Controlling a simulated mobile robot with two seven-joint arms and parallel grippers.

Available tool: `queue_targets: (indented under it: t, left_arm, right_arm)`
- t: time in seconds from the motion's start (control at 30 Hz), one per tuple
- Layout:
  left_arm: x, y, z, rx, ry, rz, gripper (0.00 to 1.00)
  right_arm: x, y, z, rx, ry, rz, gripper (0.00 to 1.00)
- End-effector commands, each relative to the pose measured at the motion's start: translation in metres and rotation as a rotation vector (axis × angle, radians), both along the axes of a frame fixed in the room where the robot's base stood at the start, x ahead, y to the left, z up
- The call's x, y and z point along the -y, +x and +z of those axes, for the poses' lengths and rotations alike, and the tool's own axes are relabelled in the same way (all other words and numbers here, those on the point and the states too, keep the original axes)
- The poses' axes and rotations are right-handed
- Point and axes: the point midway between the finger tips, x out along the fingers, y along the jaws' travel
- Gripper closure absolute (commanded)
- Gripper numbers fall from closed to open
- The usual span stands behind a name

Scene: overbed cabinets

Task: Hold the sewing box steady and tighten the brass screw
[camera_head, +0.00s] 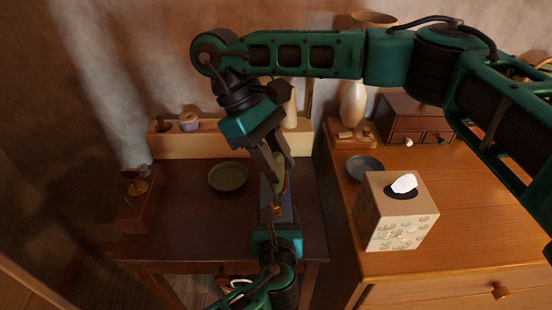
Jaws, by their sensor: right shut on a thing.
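My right gripper (276,165) reaches down from above at the middle of the view. Its fingers are shut on an olive-green piece (280,180), perhaps a tool handle; its lower end is hard to make out. Just below is a blue-grey box (286,212), probably the sewing box, mostly hidden by both grippers. A small brass-coloured spot (277,210), possibly the screw, shows against it. My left gripper (270,212) comes up from the bottom, its narrow fingers in front of the box. I cannot tell whether they are shut or touch it.
The dark table has a green dish (228,177), a wooden stand (139,200) at left and a pale rack (187,143) at the back. On the right cabinet are a tissue box (387,210), a grey dish (362,166), a vase (353,103) and a drawer box (413,122).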

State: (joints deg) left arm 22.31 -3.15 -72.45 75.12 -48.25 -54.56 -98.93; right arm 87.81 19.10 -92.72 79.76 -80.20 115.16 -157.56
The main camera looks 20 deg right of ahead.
Motion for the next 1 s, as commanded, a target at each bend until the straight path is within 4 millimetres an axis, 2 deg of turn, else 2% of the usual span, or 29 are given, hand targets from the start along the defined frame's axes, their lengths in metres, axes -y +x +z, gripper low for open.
queue_targets:
  t: [1.0]
  left_arm:
    - [0.000,0.000,-0.001,-0.002,0.002,0.001,0.59]
  right_arm:
    - [0.000,0.000,-0.014,-0.001,-0.001,0.000,1.00]
